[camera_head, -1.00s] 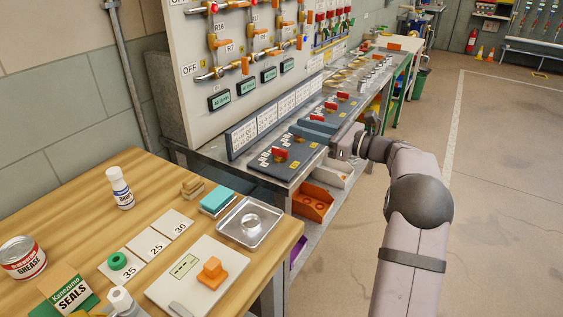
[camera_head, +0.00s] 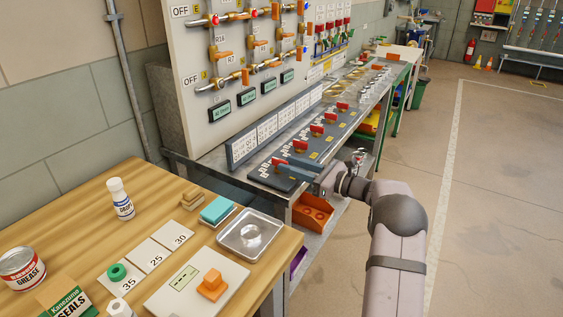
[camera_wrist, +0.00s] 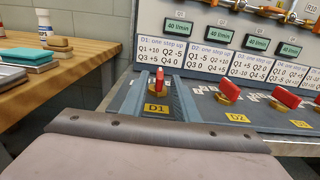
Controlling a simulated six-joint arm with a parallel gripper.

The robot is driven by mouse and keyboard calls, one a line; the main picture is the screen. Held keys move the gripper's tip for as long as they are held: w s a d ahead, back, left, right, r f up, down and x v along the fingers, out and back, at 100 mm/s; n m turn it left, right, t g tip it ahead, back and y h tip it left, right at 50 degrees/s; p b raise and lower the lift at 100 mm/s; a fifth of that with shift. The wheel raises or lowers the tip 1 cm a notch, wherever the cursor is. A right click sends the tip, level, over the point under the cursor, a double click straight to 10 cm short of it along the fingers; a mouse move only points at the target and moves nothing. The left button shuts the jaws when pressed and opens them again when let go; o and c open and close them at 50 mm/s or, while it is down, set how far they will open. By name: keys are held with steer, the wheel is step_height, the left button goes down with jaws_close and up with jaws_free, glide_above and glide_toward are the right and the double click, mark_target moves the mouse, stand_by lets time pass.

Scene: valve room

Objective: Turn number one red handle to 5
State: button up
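The D1 red handle (camera_wrist: 159,80) sits on an orange-brass base above a yellow D1 label, at the near end of the dark sloped panel. It also shows in the head view (camera_head: 279,162). In the wrist view it stands roughly upright; the dial numbers are too small to read. My gripper (camera_head: 292,163) reaches in from the right, low over the panel's near end. Its two blue-grey fingers are apart, with D1 between their lines in the wrist view. I cannot tell whether they touch the handle. My wrist housing hides the panel's front edge below D1.
More red handles, including D2 (camera_wrist: 229,90), run along the panel to the right. A rule board (camera_wrist: 200,60) and flow displays (camera_wrist: 175,26) stand behind. A wooden table (camera_head: 70,215) with a metal tray (camera_head: 225,240) is at left. The floor at right is clear.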

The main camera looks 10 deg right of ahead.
mark_target(281, 160)
steer(key=shift+x, duration=1.9)
jaws_close()
steer(key=shift+m+t+h, duration=0.3)
steer(key=shift+h, duration=0.1)
steer(key=m+t+h+b, duration=0.1)
steer(key=b, duration=0.1)
steer(key=m+t+h+b, duration=0.1)
steer(key=h+b, duration=0.1)
steer(key=shift+a+f+m+h, duration=0.1)
steer(key=shift+a+m+h, duration=0.05)
steer(key=shift+m+h, duration=0.2)
steer(key=shift+m+t+h+b, duration=0.65)
steer(key=shift+h+b, duration=0.1)
steer(key=shift+b, duration=0.15)
steer(key=shift+r, duration=0.25)
jaws_free()
steer(key=shift+s+f, duration=0.1)
